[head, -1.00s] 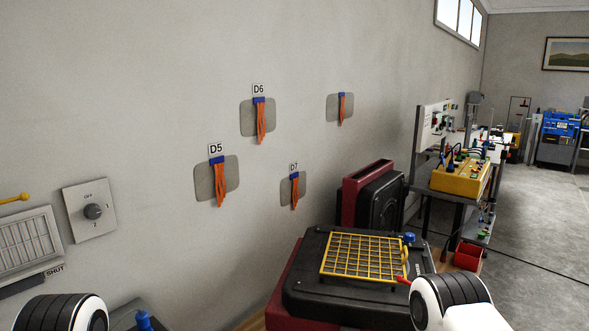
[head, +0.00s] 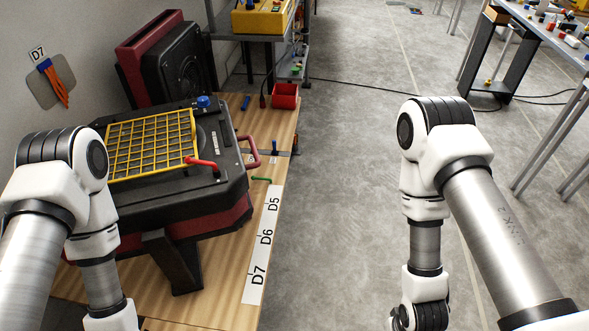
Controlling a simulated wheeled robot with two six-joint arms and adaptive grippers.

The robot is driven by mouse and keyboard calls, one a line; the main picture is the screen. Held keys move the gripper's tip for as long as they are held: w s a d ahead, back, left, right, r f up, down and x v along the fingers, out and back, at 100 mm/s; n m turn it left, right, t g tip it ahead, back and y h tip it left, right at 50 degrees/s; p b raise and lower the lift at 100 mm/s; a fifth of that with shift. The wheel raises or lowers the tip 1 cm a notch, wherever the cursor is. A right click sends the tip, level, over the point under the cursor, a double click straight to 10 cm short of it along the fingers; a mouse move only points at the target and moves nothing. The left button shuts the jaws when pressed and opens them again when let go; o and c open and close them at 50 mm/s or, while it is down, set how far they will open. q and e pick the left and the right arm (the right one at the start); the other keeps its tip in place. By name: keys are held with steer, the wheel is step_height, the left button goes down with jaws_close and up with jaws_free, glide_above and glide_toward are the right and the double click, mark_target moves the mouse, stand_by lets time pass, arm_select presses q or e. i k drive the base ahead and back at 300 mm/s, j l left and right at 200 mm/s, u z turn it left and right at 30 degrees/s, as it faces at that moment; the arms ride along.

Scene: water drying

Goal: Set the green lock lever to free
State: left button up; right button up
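A small green lever (head: 261,179) shows in the head view, at the right side of the black and red machine (head: 222,182) and low beside the wooden bench top. It lies roughly level in the picture. Its markings are too small to read. My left arm comes down in front of the machine's left part, and its gripper is below the picture. My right arm hangs over the floor to the right of the bench, and its gripper is also out of view.
A yellow grid (head: 150,122) and a red handle (head: 203,163) lie on the machine. A blue knob (head: 203,101) sits behind them. A label strip (head: 262,245) runs along the bench (head: 218,278). A red bin (head: 285,96) stands at the back. The floor between benches is clear.

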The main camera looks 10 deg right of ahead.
mark_target(253, 178)
steer(key=i+l, duration=0.15)
steer(key=l, duration=0.15)
steer(key=i+l, duration=0.15)
steer(key=l, duration=0.15)
steer(key=i+l+u, duration=0.1)
steer(key=l, duration=0.2)
steer(key=i+l, duration=0.2)
steer(key=l, duration=0.15)
steer(key=i+l+u, duration=0.15)
steer(key=i+l, duration=0.8)
